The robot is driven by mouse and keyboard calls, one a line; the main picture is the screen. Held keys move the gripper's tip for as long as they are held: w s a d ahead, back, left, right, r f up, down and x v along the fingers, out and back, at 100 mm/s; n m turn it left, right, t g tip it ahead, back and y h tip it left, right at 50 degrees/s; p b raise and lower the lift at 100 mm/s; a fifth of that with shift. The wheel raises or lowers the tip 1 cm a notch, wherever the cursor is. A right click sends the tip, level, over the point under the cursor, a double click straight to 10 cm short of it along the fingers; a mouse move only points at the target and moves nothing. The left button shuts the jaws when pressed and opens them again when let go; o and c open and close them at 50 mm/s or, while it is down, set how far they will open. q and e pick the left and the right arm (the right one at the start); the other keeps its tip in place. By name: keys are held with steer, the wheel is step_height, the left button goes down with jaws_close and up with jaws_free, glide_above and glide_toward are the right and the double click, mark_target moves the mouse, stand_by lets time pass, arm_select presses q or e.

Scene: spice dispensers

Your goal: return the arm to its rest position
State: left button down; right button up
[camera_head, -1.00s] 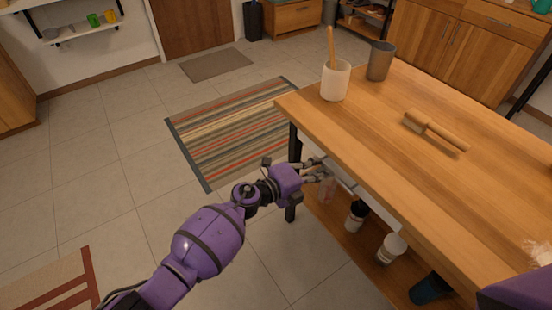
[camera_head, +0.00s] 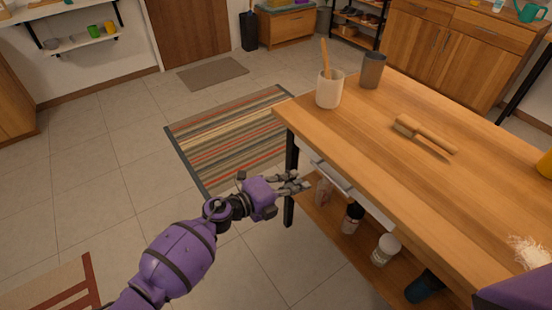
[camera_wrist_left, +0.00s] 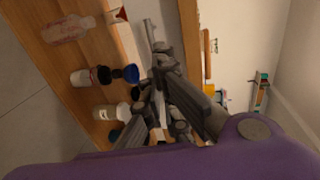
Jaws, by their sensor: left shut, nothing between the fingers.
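My left arm reaches in from the lower left in the head view. Its left gripper (camera_head: 296,185) is at the near left end of the wooden table (camera_head: 430,190), beside the drawer (camera_head: 335,178) under the tabletop. The gripper is shut and empty, apart from the drawer front as far as I can see. In the left wrist view the gripper's dark fingers (camera_wrist_left: 158,95) show in the middle, with the table's lower shelf behind. A purple piece of my right arm shows at the lower right of the head view; its gripper is outside the picture.
Bottles and jars stand on the lower shelf, among them a white jar (camera_head: 386,249) and a dark-topped bottle (camera_head: 352,217). A brush (camera_head: 425,134), a white cup (camera_head: 329,90) and a grey cup (camera_head: 372,71) are on the tabletop. The floor left of the table is open, with a striped rug (camera_head: 230,133).

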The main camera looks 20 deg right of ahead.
arm_select(q)
steer(key=v, duration=0.5)
steer(key=shift+a+p, duration=0.3)
steer(key=shift+a, duration=0.15)
